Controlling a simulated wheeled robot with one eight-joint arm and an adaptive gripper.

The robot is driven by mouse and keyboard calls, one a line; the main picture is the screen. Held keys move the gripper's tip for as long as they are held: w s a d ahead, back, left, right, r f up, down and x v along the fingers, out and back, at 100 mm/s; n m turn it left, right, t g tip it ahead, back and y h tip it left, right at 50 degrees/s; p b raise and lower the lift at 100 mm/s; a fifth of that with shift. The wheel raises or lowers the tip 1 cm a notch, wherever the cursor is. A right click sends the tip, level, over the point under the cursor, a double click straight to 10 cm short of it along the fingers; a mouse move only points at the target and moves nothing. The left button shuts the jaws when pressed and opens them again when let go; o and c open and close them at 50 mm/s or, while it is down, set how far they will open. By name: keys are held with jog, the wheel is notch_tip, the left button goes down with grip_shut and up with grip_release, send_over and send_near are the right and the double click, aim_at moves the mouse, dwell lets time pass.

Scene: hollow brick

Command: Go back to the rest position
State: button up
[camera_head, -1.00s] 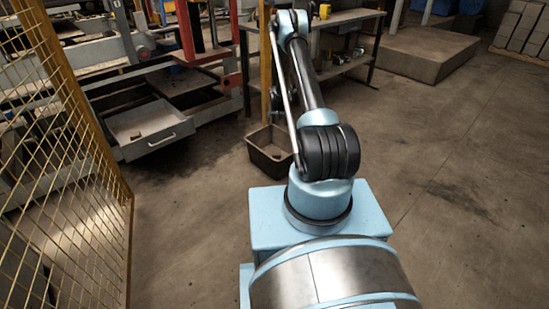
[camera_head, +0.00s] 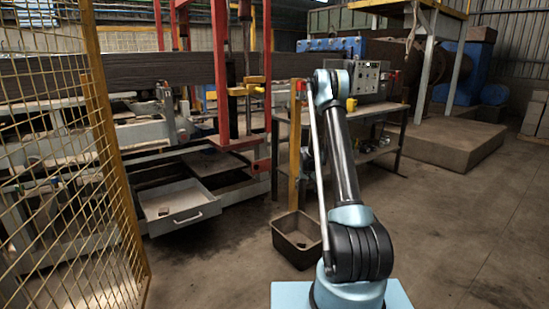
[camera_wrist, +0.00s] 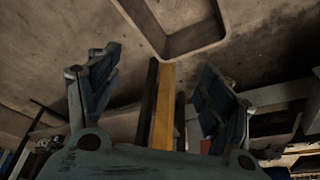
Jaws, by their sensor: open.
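My gripper (camera_wrist: 158,98) is open in the wrist view, its two dark padded fingers wide apart with nothing held between them. Below and beyond the fingers are the concrete floor, a yellow post (camera_wrist: 165,100) and the corner of a bin (camera_wrist: 195,38). In the head view my arm rises from its light-blue base and leans away from the camera. The gripper itself is hidden there behind the arm.
A brown bin (camera_head: 297,222) stands on the floor left of my arm. An open drawer (camera_head: 180,217) with a small dark piece sticks out of the machine. A yellow mesh fence (camera_head: 60,180) is at left, a workbench (camera_head: 375,135) behind. Floor at right is clear.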

jog(key=s+r, duration=1.2)
jog(key=r, duration=0.5)
jog(key=s+r+g, duration=0.1)
jog(key=s+r, duration=0.4)
jog(key=s, duration=0.3)
jog(key=s+r, duration=0.4)
jog(key=s, duration=0.5)
jog(key=s+f, duration=0.2)
jog(key=s, duration=1.5)
jog(key=s+f+n+g, duration=0.1)
jog(key=s+f, duration=0.2)
jog(key=s, duration=1.4)
jog(key=shift+d+f+n+y, duration=0.25)
jog(key=shift+d+n+y, duration=0.05)
jog(key=shift+d, duration=0.05)
jog(key=shift+w+f, duration=0.2)
jog(key=shift+w, duration=0.15)
